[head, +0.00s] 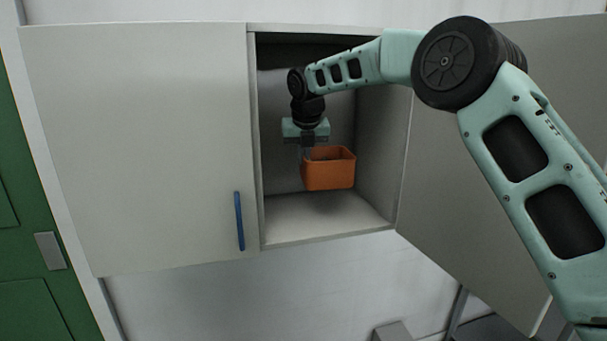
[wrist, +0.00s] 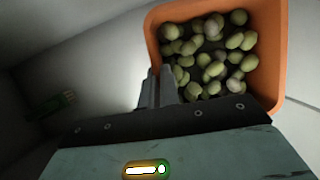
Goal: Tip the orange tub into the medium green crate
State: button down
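The orange tub (head: 330,174) hangs upright in the open right compartment of the wall cabinet, its base seemingly a little above the compartment floor. In the wrist view, the tub (wrist: 272,85) holds many green olive-like fruits (wrist: 210,55). My gripper (head: 306,152) reaches down at the tub's left side. In the wrist view, the fingers of my gripper (wrist: 159,85) are close together at the tub's left wall, one on each side of it, shut on the rim. The medium green crate cannot be made out in either view.
The left cabinet door (head: 150,140) is closed and has a blue handle (head: 239,221). The right cabinet door (head: 470,200) stands open behind my arm. A green door (head: 30,200) is at the far left.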

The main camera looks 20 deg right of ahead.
jog(key=shift+r, duration=0.3)
jog(key=shift+r, duration=0.1)
jog(key=shift+r+p, duration=0.9)
jog(key=shift+p, duration=0.35)
jog(key=s+b, duration=0.2)
jog(key=shift+s+f+b, duration=0.2)
jog(key=shift+s+b, duration=0.1)
jog(key=shift+s, duration=0.05)
jog(key=shift+s+r+b, duration=0.1)
jog(key=shift+s+b, duration=0.55)
jog(key=shift+s, duration=0.6)
jog(key=s+b, duration=0.5)
jog(key=s, duration=1.9)
jog(key=shift+s, duration=0.4)
